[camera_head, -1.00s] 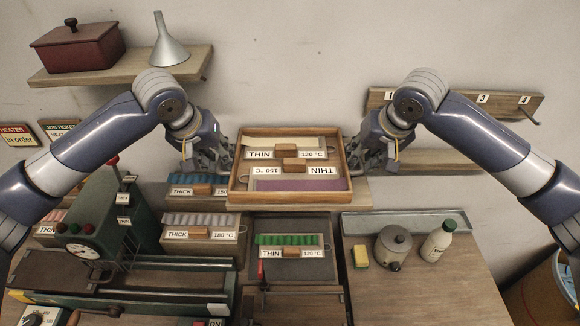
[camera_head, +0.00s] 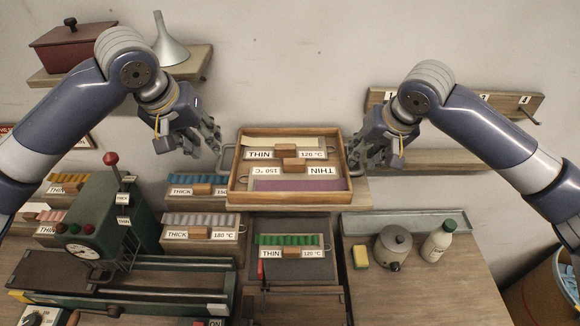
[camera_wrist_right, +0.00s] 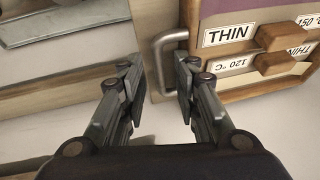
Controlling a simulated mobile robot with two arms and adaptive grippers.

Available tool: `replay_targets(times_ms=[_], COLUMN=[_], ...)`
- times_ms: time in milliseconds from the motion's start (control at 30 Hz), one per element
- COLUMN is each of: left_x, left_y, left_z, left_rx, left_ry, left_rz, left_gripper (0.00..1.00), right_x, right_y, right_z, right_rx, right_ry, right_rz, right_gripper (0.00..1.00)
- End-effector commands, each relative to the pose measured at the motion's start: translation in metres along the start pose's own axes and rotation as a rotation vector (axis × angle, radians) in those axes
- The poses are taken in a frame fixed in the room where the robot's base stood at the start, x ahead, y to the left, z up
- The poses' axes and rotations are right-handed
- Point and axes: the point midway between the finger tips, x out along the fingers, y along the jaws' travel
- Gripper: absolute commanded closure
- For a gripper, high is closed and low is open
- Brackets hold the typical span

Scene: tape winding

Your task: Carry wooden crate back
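The wooden crate (camera_head: 287,199) sits level on a wooden shelf in the middle of the head view, holding two labelled THIN boxes. My right gripper (camera_head: 356,158) is beside the crate's right end. In the right wrist view my right fingers (camera_wrist_right: 160,80) are spread apart. I see no grip on the handle.
Labelled drawers such as the THICK one (camera_head: 200,234) are below the crate's left. A green machine (camera_head: 95,225) stands at left. A shelf holds a red box (camera_head: 78,47) and funnel (camera_head: 167,45).

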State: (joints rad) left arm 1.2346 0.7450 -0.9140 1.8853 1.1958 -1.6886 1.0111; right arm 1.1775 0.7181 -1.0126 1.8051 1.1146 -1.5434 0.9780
Motion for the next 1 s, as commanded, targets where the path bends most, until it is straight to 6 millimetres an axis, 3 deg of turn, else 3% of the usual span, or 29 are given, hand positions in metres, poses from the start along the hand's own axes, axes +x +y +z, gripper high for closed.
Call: replay_targets(times_ms=[200, 433, 633, 1000], left_x=[0.0, 0.001, 0.001, 0.001], left_y=[0.0, 0.0, 0.0, 0.0], left_z=[0.0, 0.0, 0.0, 0.0], left_rx=[0.0, 0.0, 0.0, 0.0], left_ry=[0.0, 0.0, 0.0, 0.0], left_rz=[0.0, 0.0, 0.0, 0.0], left_gripper=[0.71, 0.71, 0.71, 0.71], right_x=[-0.048, -0.089, -0.103, -0.103], right_y=[0.0, 0.001, 0.001, 0.001], right_z=[-0.001, -0.001, 0.0, 0.0], right_rx=[-0.002, 0.0, 0.0, 0.0], right_ry=[0.006, 0.004, 0.002, 0.002], right_rz=[0.0, 0.001, 0.002, 0.002], right_gripper=[0.71, 0.71, 0.71, 0.71])
